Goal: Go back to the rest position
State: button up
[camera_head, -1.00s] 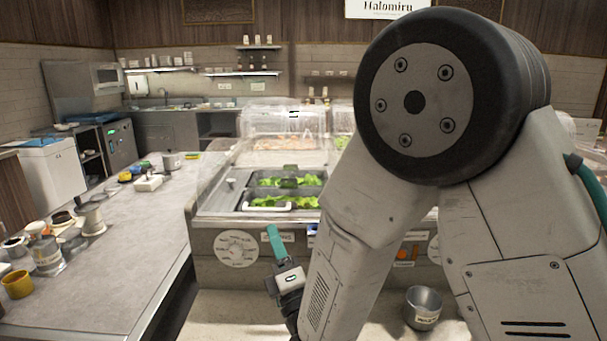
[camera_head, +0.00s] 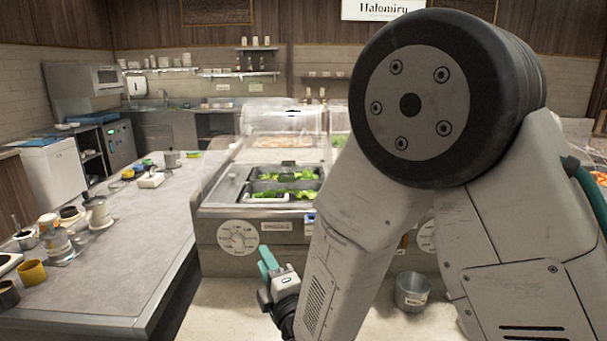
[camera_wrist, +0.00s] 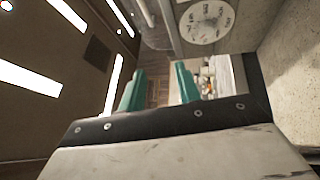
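My gripper (camera_head: 267,262) shows low in the middle of the head view, above the pale counter in front of the food station. Its teal fingers stand apart with nothing between them in the wrist view (camera_wrist: 160,90). My arm links fill the right half of the head view and hide part of the station.
The food station (camera_head: 285,235) holds black pans of green leaves (camera_head: 288,176). A metal cup (camera_head: 412,291) stands on the pale counter. The grey side counter (camera_head: 130,235) at left carries a yellow cup (camera_head: 32,272) and jars. A round dial (camera_head: 238,237) marks the station front.

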notch_tip(320, 180, down, 7)
jog(key=m+g+h, duration=0.2)
jog(key=m+g, duration=0.2)
jog(key=g, duration=0.1)
jog(key=s+d+f+m+g+h, duration=0.2)
jog(key=s+d+m+g+h, duration=0.3)
jog(key=d, duration=0.4)
jog(key=s+d+r+m+g+h, duration=0.1)
jog(key=s+d+r+m+g, duration=0.2)
jog(key=s+d+r+m, duration=0.4)
jog(key=s+d+r+m+g+h, duration=0.2)
jog(key=s+d+r+m, duration=0.5)
jog(key=s+d+r, duration=0.4)
jog(key=s+d+g, duration=0.1)
jog(key=s+d, duration=0.4)
jog(key=d, duration=0.2)
jog(key=shift+d+m+g, duration=0.25)
jog(key=shift+m+g, duration=0.05)
